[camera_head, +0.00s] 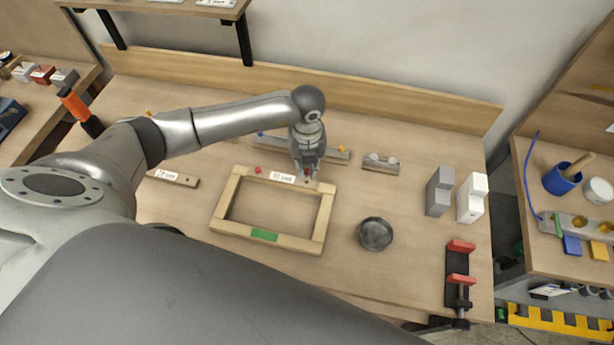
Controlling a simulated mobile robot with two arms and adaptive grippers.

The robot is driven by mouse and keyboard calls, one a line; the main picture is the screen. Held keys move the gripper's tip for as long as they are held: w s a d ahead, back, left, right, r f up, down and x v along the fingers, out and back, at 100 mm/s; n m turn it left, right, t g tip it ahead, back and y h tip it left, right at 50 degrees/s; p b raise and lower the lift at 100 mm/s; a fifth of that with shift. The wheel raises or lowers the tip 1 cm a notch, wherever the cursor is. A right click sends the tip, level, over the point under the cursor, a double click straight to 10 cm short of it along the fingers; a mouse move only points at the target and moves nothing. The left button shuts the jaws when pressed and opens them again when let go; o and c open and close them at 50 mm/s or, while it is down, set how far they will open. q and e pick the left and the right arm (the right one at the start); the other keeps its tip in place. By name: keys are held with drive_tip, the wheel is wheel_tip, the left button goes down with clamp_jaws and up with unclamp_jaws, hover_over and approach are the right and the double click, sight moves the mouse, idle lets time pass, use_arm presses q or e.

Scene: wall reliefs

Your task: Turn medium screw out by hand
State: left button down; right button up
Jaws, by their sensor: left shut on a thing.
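A wooden frame (228,207) lies on the workbench, with a white label (282,177) on its far bar and a green strip (264,236) on its near bar. A small red screw head (258,170) stands at the far bar's left end. My left gripper (306,175) points down at the bar's right end and is shut on a small screw there, mostly hidden by the fingers. I take this to be the medium screw; its thread and depth are hidden. My right gripper is not in view.
A grey rail (335,154) with blue and yellow knobs lies behind the frame. A round dark dish (375,234), grey block (439,192), white block (472,198) and red-jawed clamp (459,275) stand to the right. A labelled bar (174,178) lies left. Bench between frame and dish is clear.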

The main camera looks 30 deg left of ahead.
use_arm(q)
drive_tip(key=shift+r, duration=0.3)
drive_tip(key=shift+r+p, duration=0.7)
drive_tip(key=shift+r, duration=0.2)
